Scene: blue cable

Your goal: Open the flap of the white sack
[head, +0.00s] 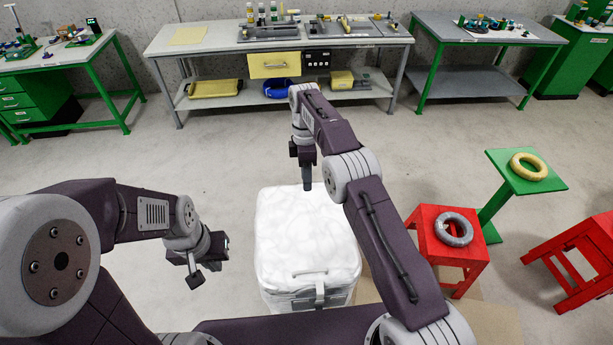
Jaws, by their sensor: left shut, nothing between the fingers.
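The white sack (300,235) stands on the floor in the middle of the head view. Its pale, crinkled top looks closed over, and a grey and dark fitting shows low on its near side. My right gripper (307,185) points down at the far edge of the sack's top; I cannot tell whether it touches. Its fingers are seen edge-on, so the gap between them is hidden. My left gripper (209,263) hangs to the left of the sack, apart from it, shut and empty.
A red stool (440,247) with a grey cable coil (453,229) stands right of the sack. Beyond it is a green stand (508,178) with a yellow coil (529,166). A workbench (200,40) runs along the back. The floor left of the sack is clear.

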